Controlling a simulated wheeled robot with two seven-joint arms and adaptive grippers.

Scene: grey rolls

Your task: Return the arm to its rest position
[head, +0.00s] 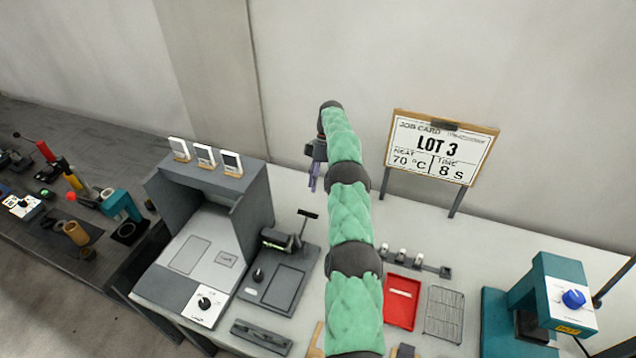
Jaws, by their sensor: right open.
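My right arm, in a green quilted sleeve with dark joint bands, reaches up from the bottom middle of the head view. Its gripper (314,178) hangs at the far end, pointing down, in front of the wall and above the back of the white table (480,252). It is small in the picture, with thin purplish fingers; it is open, and I see nothing held in it. My left gripper is out of view.
Below the arm stand a grey hooded machine (208,245), a dark grey device (280,280), a red tray (402,302), a wire rack (444,313) and a teal press (550,295). A job card board (440,148) stands behind. A cluttered bench (60,245) is at left.

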